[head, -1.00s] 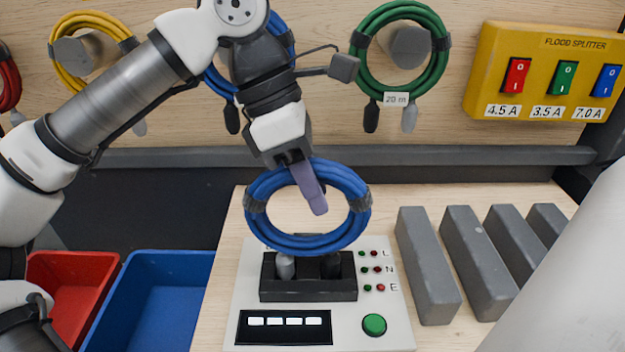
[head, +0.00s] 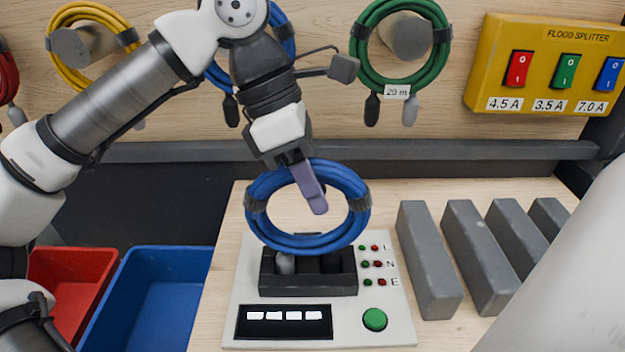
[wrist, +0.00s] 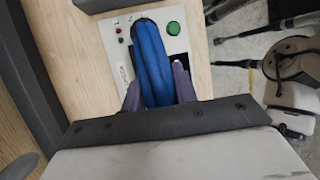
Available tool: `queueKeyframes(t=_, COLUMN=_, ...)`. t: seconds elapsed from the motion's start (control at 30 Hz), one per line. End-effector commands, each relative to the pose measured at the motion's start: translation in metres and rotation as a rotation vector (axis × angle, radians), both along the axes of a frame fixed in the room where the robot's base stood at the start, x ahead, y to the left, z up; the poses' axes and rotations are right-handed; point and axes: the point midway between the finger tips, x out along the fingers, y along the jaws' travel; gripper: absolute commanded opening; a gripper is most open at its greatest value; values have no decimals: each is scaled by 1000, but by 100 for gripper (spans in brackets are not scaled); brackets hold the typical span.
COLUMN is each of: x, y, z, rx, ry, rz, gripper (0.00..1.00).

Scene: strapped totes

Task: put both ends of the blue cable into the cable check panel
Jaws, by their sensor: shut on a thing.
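My gripper (head: 312,190) has purple fingers and is shut on the blue cable (head: 353,225), a coil held upright over the cable check panel (head: 245,300). The wrist view shows the blue coil (wrist: 150,62) between both fingers. The panel's dark socket block (head: 308,284) is directly below the coil. A light grey cable end (head: 285,264) points down at the block's left opening, its lower part hidden by the block. The dark cable end at the right is hard to tell from the dark block. How deep either end sits cannot be told.
Grey bars (head: 428,260) stand to the right of the panel. A blue tote (head: 150,300) and a red tote (head: 75,290) are at the lower left. Yellow, green (head: 365,55) and another blue coil hang on the wall, beside a yellow flood splitter box (head: 545,65).

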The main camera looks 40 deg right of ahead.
Motion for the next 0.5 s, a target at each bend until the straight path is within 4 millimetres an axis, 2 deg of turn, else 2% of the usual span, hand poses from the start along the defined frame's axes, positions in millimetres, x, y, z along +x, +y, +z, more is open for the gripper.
queueKeyframes(t=0.03, x=0, y=0, z=0, rx=-3, ry=1, rz=0, gripper=0)
queueKeyframes(t=0.07, x=0, y=0, z=1, rx=-3, ry=1, rz=0, gripper=31)
queueKeyframes(t=0.23, x=0, y=0, z=0, rx=-2, ry=0, rz=1, gripper=54)
queueKeyframes(t=0.5, x=0, y=0, z=-1, rx=2, ry=0, rz=0, gripper=54)
